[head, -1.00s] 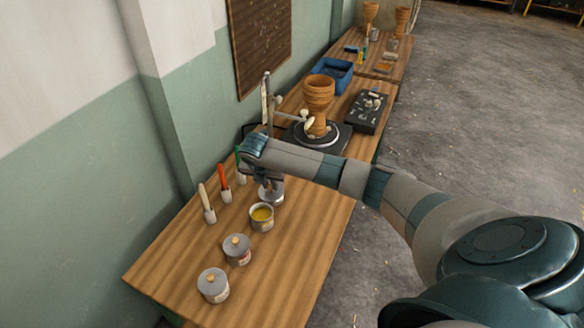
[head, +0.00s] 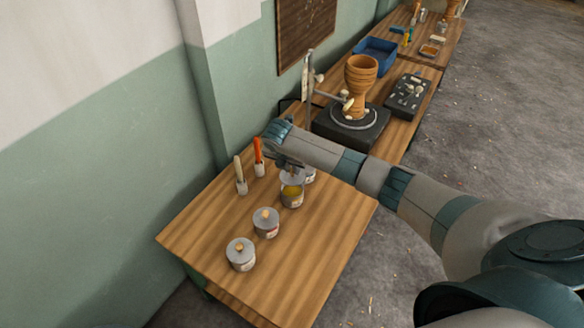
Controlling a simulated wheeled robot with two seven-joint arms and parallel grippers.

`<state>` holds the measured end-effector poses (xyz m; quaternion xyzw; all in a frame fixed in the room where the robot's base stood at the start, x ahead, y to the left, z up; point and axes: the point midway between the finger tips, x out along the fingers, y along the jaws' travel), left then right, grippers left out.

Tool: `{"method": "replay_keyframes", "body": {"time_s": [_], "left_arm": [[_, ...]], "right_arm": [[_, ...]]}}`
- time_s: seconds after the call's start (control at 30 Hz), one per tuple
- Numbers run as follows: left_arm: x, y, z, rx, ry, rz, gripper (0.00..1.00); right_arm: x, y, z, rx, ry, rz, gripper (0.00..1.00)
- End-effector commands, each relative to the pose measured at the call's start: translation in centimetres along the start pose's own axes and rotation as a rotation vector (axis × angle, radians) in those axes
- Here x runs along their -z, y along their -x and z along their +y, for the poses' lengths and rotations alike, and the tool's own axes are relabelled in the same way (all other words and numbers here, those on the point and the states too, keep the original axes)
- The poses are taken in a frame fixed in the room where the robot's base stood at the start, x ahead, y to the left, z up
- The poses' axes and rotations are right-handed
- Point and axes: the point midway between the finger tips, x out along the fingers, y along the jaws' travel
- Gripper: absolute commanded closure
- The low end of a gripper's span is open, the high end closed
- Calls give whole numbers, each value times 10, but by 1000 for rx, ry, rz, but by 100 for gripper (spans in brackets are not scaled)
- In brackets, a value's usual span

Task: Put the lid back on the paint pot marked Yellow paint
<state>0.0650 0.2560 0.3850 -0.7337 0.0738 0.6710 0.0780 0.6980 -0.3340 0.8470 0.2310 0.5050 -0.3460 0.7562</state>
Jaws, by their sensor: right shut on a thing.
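The open paint pot (head: 292,198) with yellow paint inside stands upright on the wooden table, at the end of a row of pots. Its label is too small to read. My right gripper (head: 288,163) is above the pot's far side, shut on a grey lid (head: 290,176). The lid is over the far part of the pot's mouth, with yellow paint showing in front of it. I cannot tell whether lid and rim touch. My left gripper is not in view.
Two lidded pots (head: 266,223) (head: 241,254) stand nearer. A white-handled brush (head: 239,175) and an orange-handled brush (head: 258,157) stand to the left. A grey round thing (head: 310,175) is partly hidden behind the pot. A goblet drum (head: 360,80) stands on a turntable farther back.

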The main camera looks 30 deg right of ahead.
Motion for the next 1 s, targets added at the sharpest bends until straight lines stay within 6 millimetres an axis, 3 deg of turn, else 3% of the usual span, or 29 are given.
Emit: {"method": "replay_keyframes", "body": {"time_s": [0.6,1.0], "left_arm": [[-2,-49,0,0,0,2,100],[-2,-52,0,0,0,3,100]], "right_arm": [[16,-39,0,0,0,0,100],[23,-55,0,0,0,0,100]]}}
